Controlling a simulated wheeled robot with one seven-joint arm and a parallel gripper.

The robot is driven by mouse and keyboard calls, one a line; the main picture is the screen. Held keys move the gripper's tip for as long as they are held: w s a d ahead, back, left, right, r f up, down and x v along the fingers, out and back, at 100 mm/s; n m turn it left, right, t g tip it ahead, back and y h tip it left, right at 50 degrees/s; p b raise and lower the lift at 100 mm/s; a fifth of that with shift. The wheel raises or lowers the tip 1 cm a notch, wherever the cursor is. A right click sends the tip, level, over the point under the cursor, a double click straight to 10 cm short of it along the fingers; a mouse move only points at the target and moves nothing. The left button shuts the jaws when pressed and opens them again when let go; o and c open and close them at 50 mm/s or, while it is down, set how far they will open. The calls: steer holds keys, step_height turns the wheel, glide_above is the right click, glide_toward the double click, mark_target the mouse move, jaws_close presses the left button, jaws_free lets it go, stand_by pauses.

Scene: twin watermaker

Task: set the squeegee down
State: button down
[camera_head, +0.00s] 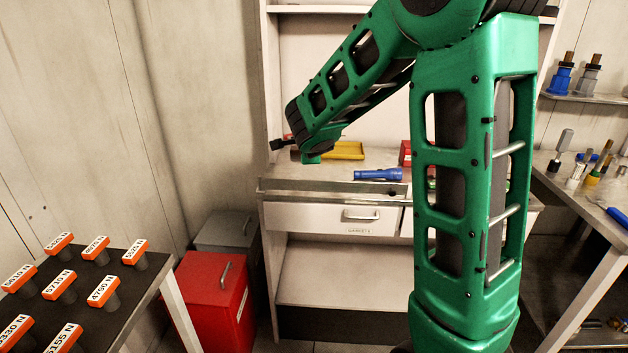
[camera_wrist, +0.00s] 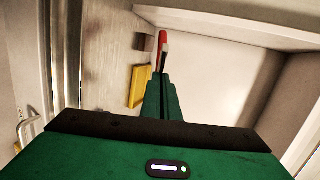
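My gripper (camera_head: 311,157) hangs low over the left part of the workbench, at the end of my green arm. In the wrist view its two green fingers (camera_wrist: 162,95) lie close together. A slim red and pale thing, which I take to be the squeegee (camera_wrist: 162,48), stands out beyond the fingertips and seems gripped between them. In the head view a dark end with a little red (camera_head: 279,144) shows left of my gripper. My arm and fingers hide the rest, and its height above the bench cannot be told.
A small dark block (camera_wrist: 143,42) lies near the squeegee. A red box (camera_head: 213,300) stands on the floor at left. The bench's front left is clear.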

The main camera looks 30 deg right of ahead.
steer(key=shift+f, duration=0.15)
steer(key=shift+f, duration=4.85)
steer(key=c, duration=2.2)
jaws_free()
steer(key=v, duration=0.8)
